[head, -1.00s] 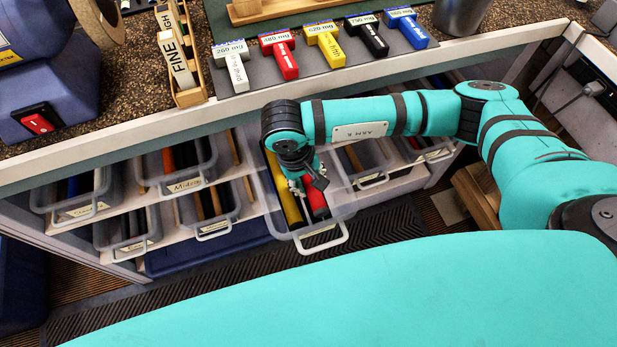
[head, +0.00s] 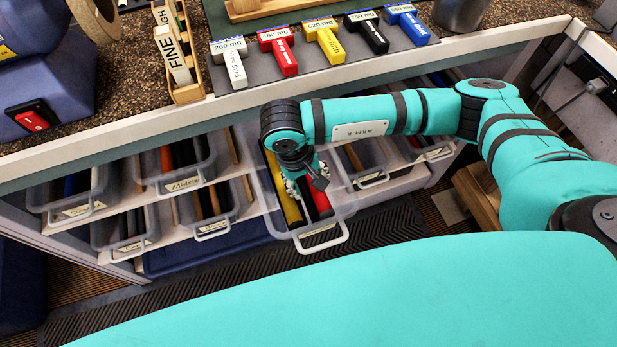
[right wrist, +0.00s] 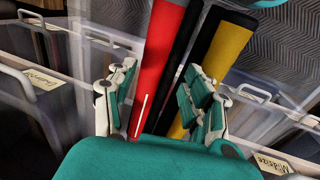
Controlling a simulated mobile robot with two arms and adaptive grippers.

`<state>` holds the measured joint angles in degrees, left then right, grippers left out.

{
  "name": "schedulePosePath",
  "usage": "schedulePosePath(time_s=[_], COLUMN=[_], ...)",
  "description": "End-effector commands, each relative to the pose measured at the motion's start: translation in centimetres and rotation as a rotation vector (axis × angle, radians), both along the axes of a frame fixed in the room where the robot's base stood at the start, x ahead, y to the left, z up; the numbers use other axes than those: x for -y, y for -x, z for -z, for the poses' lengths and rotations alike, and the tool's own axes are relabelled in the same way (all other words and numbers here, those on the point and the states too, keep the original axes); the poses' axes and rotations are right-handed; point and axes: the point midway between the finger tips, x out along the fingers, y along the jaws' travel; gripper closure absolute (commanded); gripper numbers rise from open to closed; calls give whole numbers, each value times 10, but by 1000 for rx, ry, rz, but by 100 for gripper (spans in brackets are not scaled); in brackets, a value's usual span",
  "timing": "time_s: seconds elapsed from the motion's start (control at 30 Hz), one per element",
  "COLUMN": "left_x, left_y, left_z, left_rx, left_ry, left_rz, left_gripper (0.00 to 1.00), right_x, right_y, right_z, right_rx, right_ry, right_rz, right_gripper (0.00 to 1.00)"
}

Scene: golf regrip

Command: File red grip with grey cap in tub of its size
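The red grip (head: 321,200) lies in a pulled-out clear tub (head: 346,207) below the counter. It also shows in the right wrist view (right wrist: 158,62), next to a black grip (right wrist: 186,62) and a yellow grip (right wrist: 228,52). My right gripper (head: 305,188) is over the tub, its fingers spread. In the right wrist view (right wrist: 158,104) one finger is left of the red grip and the other is over the black and yellow grips, with a gap beside the red one. My left gripper is out of view.
Other clear tubs with labels stand on the shelves, such as the Midsize tub (head: 190,168). On the counter, a grey mat (head: 260,85) holds several coloured hammer-shaped pieces with weight labels. A wooden rack (head: 180,60) stands left of it.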

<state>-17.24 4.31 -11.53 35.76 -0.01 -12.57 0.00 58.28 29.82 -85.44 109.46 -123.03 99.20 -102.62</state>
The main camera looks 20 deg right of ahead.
Motion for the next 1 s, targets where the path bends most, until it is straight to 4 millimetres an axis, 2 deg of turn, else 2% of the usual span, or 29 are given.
schedulePosePath(time_s=[0.37,0.8,1.0], left_x=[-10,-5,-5], left_y=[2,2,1], left_z=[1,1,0], left_rx=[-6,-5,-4], left_ry=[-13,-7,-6], left_rz=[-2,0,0], left_gripper=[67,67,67], right_x=[-1,-13,-16], right_y=[0,0,2], right_z=[-5,-66,-78], right_rx=[2,3,1], right_ry=[-1,-1,-1], right_rz=[0,-1,-1], right_gripper=[44,44,44])
